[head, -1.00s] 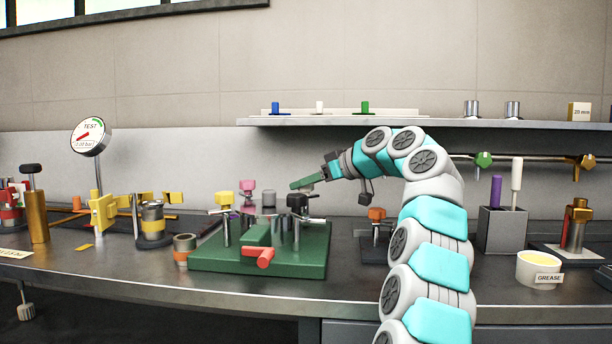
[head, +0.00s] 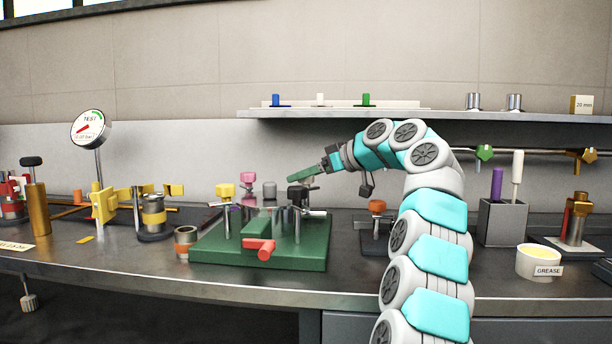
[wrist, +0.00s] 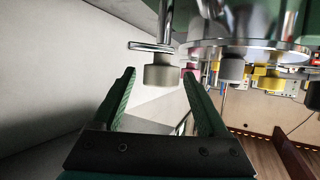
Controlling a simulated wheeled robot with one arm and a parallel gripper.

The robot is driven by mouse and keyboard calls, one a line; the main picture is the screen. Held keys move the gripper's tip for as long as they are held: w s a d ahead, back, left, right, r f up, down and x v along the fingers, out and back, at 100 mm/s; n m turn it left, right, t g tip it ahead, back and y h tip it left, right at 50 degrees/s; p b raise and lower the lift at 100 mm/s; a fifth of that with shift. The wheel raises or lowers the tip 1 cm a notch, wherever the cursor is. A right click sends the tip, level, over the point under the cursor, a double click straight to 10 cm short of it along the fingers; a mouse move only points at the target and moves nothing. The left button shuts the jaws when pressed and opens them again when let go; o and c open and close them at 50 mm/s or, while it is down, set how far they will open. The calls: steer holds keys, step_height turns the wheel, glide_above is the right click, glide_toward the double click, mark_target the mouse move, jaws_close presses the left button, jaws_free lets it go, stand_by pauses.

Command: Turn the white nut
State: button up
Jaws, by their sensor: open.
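The white nut (wrist: 160,76) shows in the wrist view as a pale knob below a metal crossbar on a post, just beyond and between the open fingertips. I see no contact with it. My gripper (wrist: 156,92) has green fingers, spread and empty. In the head view my gripper (head: 303,174) points left above the back of the green fixture (head: 310,257). The white nut cannot be made out there; it seems hidden behind the gripper or the black-topped post (head: 298,192).
Yellow (head: 225,190), pink (head: 248,177) and grey (head: 270,188) tops stand close together on the fixture. A red handle (head: 260,248) sticks out in front. An orange-topped post (head: 377,207) stands to the right. A shelf (head: 420,116) runs above.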

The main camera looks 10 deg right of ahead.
steer(key=v, duration=0.7)
steer(key=shift+s+d, duration=0.2)
steer(key=shift+d, duration=0.1)
steer(key=shift+r, duration=0.15)
